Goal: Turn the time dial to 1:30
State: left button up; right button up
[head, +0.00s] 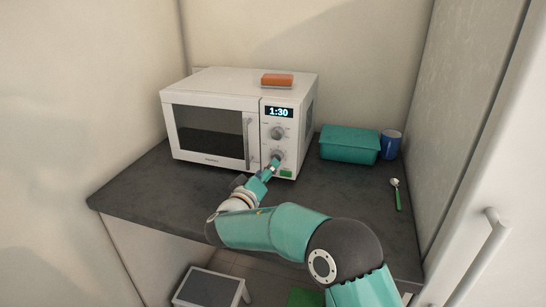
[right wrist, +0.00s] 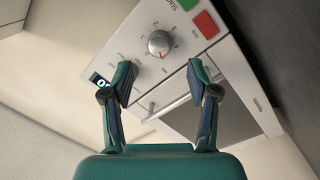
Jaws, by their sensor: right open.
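The white microwave (head: 215,120) stands on the counter, its door shut and its display (head: 279,112) reading 1:30. An upper dial (head: 278,133) and a lower dial (head: 277,155) sit below the display. My right gripper (head: 272,164) is at the lower dial and partly covers it. In the right wrist view a round dial (right wrist: 160,43) with a number scale lies just beyond the gap between the fingertips of my right gripper (right wrist: 162,66). The fingers are open, with nothing between them. My left gripper is out of view.
A green button (head: 287,173) is below the dials; a red button (right wrist: 206,25) is beside it in the wrist view. An orange sponge (head: 277,80) lies on top of the microwave. A teal box (head: 349,146), blue mug (head: 391,144) and spoon (head: 397,194) are at right.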

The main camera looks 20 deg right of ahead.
aim_at(277, 157)
jog(key=p+x, duration=0.1)
jog(key=x, duration=0.4)
jog(key=shift+w+d, duration=0.25)
jog(key=shift+w, duration=0.05)
jog(key=shift+f, duration=0.1)
grip_shut()
